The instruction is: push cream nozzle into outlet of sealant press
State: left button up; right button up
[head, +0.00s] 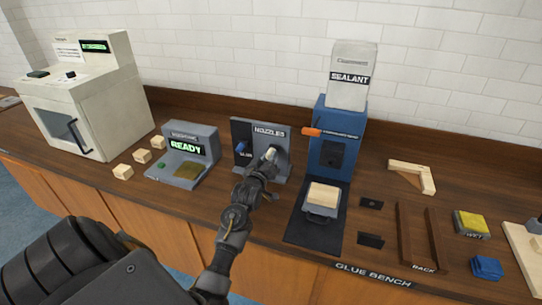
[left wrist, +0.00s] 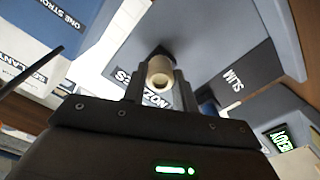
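The cream nozzle (head: 270,153) is at the grey nozzle rack (head: 243,131), whose label reads NOZZLES. My left gripper (head: 269,160) is at the rack's right part. In the left wrist view the cream nozzle (left wrist: 160,71) sits between the fingertips (left wrist: 161,88), with no clear gap on either side. Whether it still touches the rack is unclear. The blue sealant press (head: 324,108) stands right of the rack, with a white SEALANT box on top and an orange handle (head: 312,132). A dark recess (head: 332,153) shows on its front; the outlet is not clear. My right gripper is not in view.
A blue nozzle (head: 240,148) is on the rack's left, by the SLIM label. A wooden block (head: 322,195) lies on the press's base. A grey READY device (head: 187,160) and wooden blocks (head: 142,156) are left. A wooden corner piece (head: 413,174) lies right.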

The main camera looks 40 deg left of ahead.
pick_arm(q)
grip_shut()
jog(key=shift+s+d+p, duration=0.25)
jog(key=shift+s+p, duration=0.35)
jog(key=shift+s, duration=0.1)
dwell(0.3)
jog(key=shift+p+v, duration=0.55)
jog(key=shift+v, duration=0.5)
jog(key=shift+d, duration=0.1)
